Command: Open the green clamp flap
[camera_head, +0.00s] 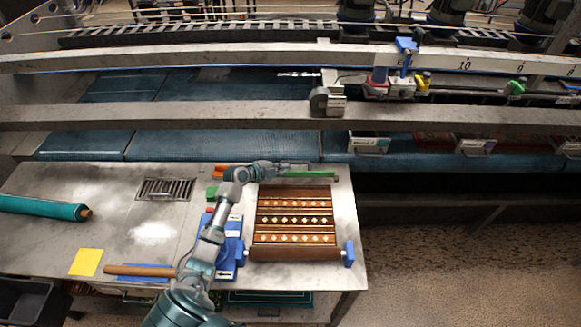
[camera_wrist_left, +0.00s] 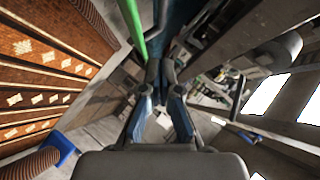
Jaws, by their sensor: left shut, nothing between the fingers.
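The green clamp flap (camera_head: 312,174) is a long thin green bar along the far edge of the patterned rug (camera_head: 295,219), on the metal table. It also shows in the left wrist view (camera_wrist_left: 132,28), running in from the top edge and ending near the fingers. My left gripper (camera_head: 302,165) is just behind the flap at its left part in the head view. In the left wrist view my left gripper (camera_wrist_left: 161,68) is shut and empty, with the bar's end close by; contact cannot be told. My right gripper is out of view.
The rug's near end is a roll with blue holders (camera_head: 349,254). Blue blocks (camera_head: 228,262) stand left of it. A teal roll (camera_head: 45,208), yellow sheet (camera_head: 86,262) and brown rod (camera_head: 140,270) lie on the table (camera_head: 120,225). A machine beam (camera_head: 200,115) crosses behind.

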